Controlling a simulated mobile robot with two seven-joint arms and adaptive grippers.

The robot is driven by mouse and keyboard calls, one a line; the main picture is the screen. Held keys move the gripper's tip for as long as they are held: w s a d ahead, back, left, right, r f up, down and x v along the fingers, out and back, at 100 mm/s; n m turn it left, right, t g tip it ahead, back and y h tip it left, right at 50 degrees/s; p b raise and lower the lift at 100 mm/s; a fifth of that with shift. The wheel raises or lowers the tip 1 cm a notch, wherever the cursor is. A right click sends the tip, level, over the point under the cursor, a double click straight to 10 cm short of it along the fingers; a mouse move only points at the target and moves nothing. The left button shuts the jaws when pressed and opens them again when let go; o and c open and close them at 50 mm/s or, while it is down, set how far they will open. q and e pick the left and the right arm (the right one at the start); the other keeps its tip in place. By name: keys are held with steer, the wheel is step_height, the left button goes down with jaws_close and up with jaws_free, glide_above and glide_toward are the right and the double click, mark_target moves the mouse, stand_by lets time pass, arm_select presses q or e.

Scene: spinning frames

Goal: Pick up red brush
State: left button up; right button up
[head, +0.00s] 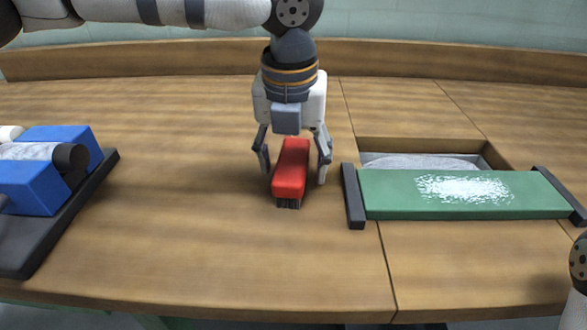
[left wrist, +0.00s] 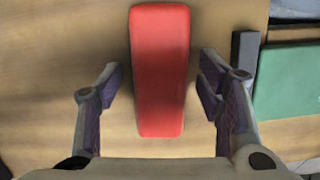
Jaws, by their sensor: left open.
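A red brush (head: 291,170) with dark bristles facing down stands on the wooden table, near the middle of the head view. In the left wrist view the red brush (left wrist: 160,70) lies lengthwise between the fingers. My left gripper (head: 292,168) points down over the brush with one finger on each side. It is open, and in the left wrist view (left wrist: 160,88) a gap shows between each finger and the brush. My right gripper is not in view.
A green board (head: 400,195) with white powder and dark end bars lies to the right, before a recess (head: 420,160) in the table. Blue blocks (head: 60,145) on a dark base stand at the left. A raised wooden edge (head: 420,60) runs along the back.

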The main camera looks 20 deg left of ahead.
mark_target(292, 156)
arm_select(q)
steer(key=shift+r, duration=0.2)
steer(key=c, duration=1.3)
steer(key=shift+o, duration=0.2)
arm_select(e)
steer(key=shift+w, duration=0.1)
arm_select(q)
steer(key=shift+r, duration=0.35)
steer(key=r, duration=0.3)
steer(key=shift+s+r+p, duration=0.2)
steer(key=shift+r+p, duration=0.15)
steer(key=shift+p, duration=0.05)
steer(key=s+r, duration=0.2)
steer(key=s+a+r+p, duration=0.1)
steer(key=s+r, duration=0.1)
steer(key=r, duration=0.1)
steer(key=shift+a, duration=0.2)
steer(key=s+a+r+p, duration=0.1)
steer(key=s+a+r, duration=0.2)
steer(key=s, duration=0.5)
steer(key=shift+s+r+p, duration=0.3)
steer(key=shift+s+p, duration=0.05)
steer(key=shift+s, duration=0.05)
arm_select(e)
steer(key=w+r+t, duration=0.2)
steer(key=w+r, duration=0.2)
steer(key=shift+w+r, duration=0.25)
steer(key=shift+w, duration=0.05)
